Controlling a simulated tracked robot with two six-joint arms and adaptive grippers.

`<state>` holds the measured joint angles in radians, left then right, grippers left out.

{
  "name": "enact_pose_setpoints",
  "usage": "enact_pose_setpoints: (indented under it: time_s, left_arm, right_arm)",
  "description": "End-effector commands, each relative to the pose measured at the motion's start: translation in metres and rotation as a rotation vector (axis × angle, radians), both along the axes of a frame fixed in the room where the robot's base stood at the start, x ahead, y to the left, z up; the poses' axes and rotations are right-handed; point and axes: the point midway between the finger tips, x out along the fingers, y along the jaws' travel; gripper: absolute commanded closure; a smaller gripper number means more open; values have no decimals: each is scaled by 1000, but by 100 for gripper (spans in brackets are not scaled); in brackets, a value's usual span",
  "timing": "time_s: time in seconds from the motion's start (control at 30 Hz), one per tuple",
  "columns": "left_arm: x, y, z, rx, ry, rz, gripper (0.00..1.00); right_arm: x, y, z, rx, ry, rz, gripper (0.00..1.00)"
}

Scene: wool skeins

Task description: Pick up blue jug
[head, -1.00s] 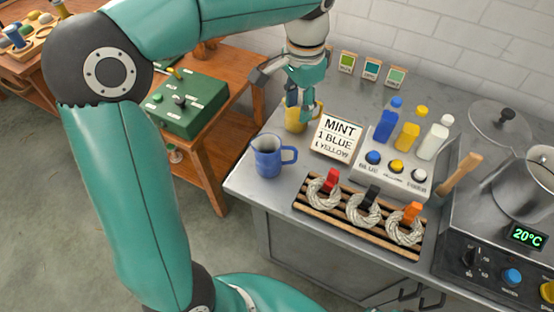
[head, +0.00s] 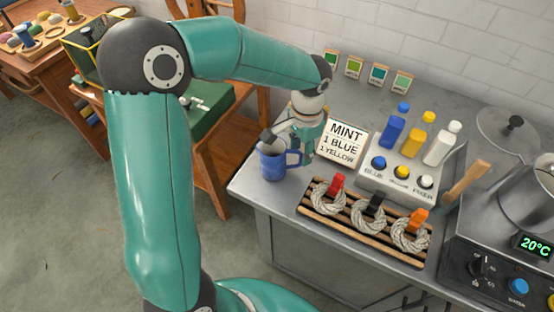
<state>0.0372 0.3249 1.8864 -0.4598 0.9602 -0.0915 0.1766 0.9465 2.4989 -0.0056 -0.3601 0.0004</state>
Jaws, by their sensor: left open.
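The blue jug (head: 271,168) stands upright on the left front corner of the metal counter (head: 262,197), its handle toward the right. My left gripper (head: 287,148) is open and low over the jug. One dark finger shows at the jug's rim and the other finger is by the handle side. I cannot tell whether the fingers touch the jug. The gripper hides part of the jug's top and handle. My right gripper is not in view.
Right of the jug are a MINT recipe sign (head: 343,142) and a wooden rack (head: 366,237) with several white skeins. Behind the rack is a dispenser (head: 387,184) with blue, yellow and white bottles. A steel pot (head: 532,195) is at far right.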

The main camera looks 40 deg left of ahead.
Motion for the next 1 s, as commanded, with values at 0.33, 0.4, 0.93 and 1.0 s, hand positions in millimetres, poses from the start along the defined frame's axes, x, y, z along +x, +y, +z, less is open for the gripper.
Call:
enact_pose_setpoints:
  time_s: [0.33,0.4,0.93,1.0]
  left_arm:
    - [0,-1,-30,0,0,-1,59]
    - [0,-1,-30,1,0,-1,59]
    - [0,-1,-29,1,-1,-1,100]
    - [0,0,-28,1,-1,-1,100]
  right_arm:
    - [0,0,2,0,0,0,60]
    - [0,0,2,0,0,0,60]
    - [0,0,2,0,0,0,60]
    - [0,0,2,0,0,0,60]
